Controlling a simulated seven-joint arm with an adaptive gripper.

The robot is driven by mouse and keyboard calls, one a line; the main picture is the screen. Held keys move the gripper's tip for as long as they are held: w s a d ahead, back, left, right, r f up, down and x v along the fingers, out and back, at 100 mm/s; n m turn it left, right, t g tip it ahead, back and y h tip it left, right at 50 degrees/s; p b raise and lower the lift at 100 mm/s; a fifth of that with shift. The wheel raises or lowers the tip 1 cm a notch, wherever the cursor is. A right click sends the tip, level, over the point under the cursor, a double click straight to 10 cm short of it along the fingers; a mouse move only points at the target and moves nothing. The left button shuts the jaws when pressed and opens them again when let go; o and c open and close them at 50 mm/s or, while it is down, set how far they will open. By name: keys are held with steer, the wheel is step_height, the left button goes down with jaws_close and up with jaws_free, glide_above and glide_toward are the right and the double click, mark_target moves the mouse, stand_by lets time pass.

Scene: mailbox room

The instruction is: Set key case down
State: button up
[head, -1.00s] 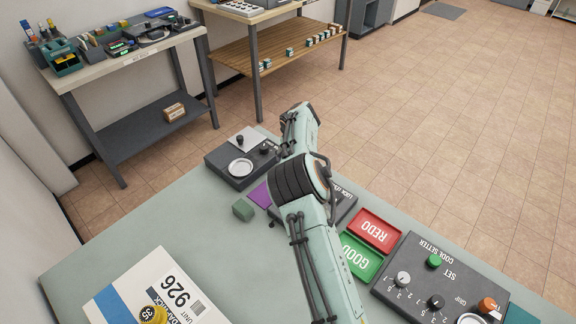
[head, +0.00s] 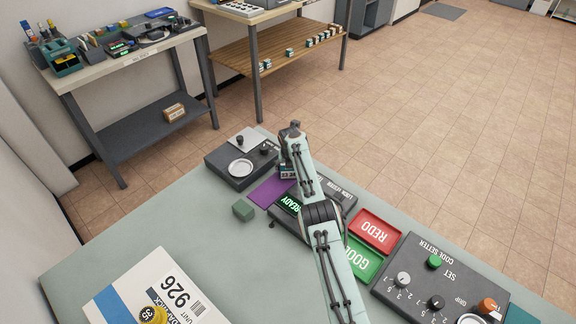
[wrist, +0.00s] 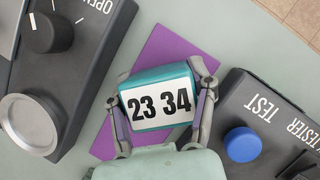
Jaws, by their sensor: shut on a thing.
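The key case (wrist: 158,108) is a teal block with a white label reading "23 34". My gripper (wrist: 161,92) is shut on it, with one finger on each side. In the wrist view the case is over the purple mat (wrist: 178,45), tilted slightly against the picture. I cannot tell whether it touches the mat. In the head view the purple mat (head: 268,191) lies between two dark devices, partly hidden by my arm. The case (head: 287,172) shows small there beneath my wrist.
The lock tester (head: 288,205) lights "READY"; its blue button (wrist: 242,144) is right of the case. A device with a round silver plate (head: 240,168) stands left.

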steer(key=shift+f, duration=0.1)
steer(key=o, duration=1.2)
